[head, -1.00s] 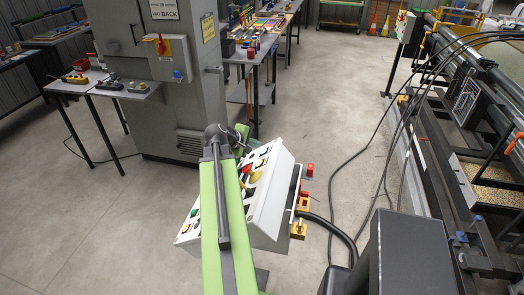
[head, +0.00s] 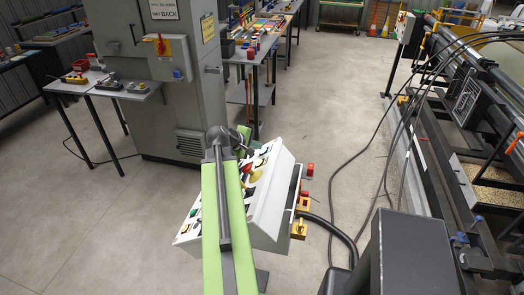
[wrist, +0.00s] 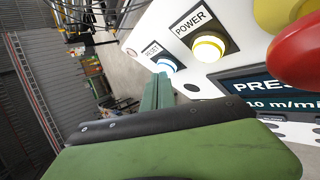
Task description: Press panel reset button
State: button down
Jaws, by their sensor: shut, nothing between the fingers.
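The control panel (head: 272,199) is a white slanted box with coloured buttons, partly hidden by my arm in the head view. In the wrist view, its white face shows the reset button (wrist: 166,66), small, round and lit pale blue under a RESET label (wrist: 152,49). My gripper (wrist: 160,82) is shut and empty; its narrow green tip lies just below the reset button in the picture and overlaps its lower edge. I cannot tell whether they touch. In the head view the gripper is mostly hidden behind my arm.
The lit yellow power button (wrist: 208,47) is right beside the reset button. A large red mushroom button (wrist: 298,50) and a display (wrist: 265,92) are further right. A grey cabinet (head: 165,85) stands behind on the left; cables (head: 385,160) and machinery lie right.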

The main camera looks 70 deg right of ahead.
jog(key=shift+s+f, duration=0.15)
jog(key=shift+f, duration=0.05)
jog(key=shift+r, duration=0.15)
dwell(0.3)
jog(key=shift+w+r+p, duration=0.5)
jog(key=shift+r+p, duration=0.05)
jog(key=shift+r, duration=0.1)
jog(key=w+r+p, duration=0.1)
jog(key=r+p, duration=0.1)
jog(key=w+r+p, duration=0.1)
jog(key=w+p, duration=0.1)
jog(key=shift+w+a+r, duration=0.1)
jog(key=shift+w+r, duration=0.05)
jog(key=shift+r, duration=0.2)
dwell(0.5)
